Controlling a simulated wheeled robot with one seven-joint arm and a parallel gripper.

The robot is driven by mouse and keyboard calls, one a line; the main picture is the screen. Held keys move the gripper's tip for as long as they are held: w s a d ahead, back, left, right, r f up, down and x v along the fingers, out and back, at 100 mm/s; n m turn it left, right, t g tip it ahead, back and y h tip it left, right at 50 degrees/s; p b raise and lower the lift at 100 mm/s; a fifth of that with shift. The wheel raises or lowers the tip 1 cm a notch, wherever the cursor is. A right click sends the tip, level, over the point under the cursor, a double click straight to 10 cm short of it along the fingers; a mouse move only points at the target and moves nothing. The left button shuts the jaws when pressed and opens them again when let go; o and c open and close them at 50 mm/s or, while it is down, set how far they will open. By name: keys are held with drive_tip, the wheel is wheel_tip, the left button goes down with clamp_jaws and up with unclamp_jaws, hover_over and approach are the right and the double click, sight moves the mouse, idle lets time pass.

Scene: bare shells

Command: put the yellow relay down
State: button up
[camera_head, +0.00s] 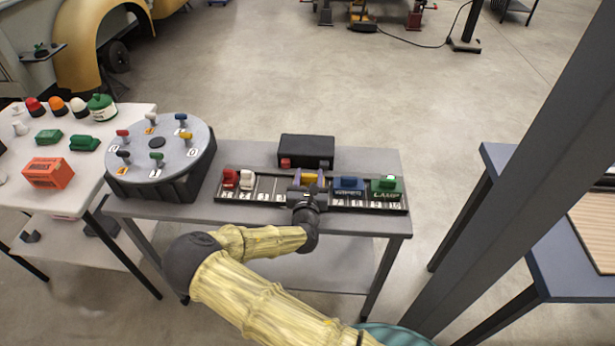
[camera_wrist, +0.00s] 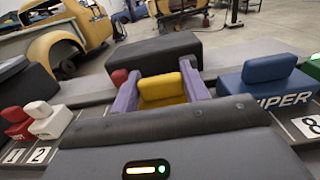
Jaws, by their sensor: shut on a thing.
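The yellow relay (camera_head: 311,178) is between the purple fingers of my gripper (camera_head: 307,182), over the middle of a long dark rack (camera_head: 262,203) with numbered white labels. In the wrist view, the yellow relay (camera_wrist: 162,88) sits between the two purple fingers (camera_wrist: 160,91), which press on its sides. Its lower part is hidden behind the gripper body, so I cannot tell whether it touches the rack. A red relay (camera_head: 230,178) and a white relay (camera_head: 247,180) stand in the rack's left end. A blue relay (camera_head: 348,186) and a green relay (camera_head: 386,187) stand to the right.
A black box (camera_head: 306,149) with a red part in front stands behind the rack. A round grey dial stand (camera_head: 165,160) with coloured pegs is on the left. A white table (camera_head: 84,150) holds an orange box and green parts. Bare slots lie left of my gripper.

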drive_tip(key=shift+w+d, duration=0.15)
drive_tip(key=shift+d, duration=0.3)
drive_tip(key=shift+f, duration=0.15)
drive_tip(key=o, duration=1.1)
drive_tip(key=shift+a, duration=0.1)
drive_tip(key=shift+c, duration=0.2)
drive_tip(key=shift+a, duration=0.1)
drive_tip(key=shift+r, duration=0.25)
drive_tip(key=shift+s+f, duration=0.15)
drive_tip(key=shift+s, duration=0.25)
drive_tip(key=s, duration=0.3)
drive_tip(key=s+b, duration=0.1)
drive_tip(key=s, duration=0.7)
drive_tip(key=shift+a, duration=0.3)
drive_tip(key=shift+s+d, duration=0.15)
drive_tip(key=shift+s, duration=0.05)
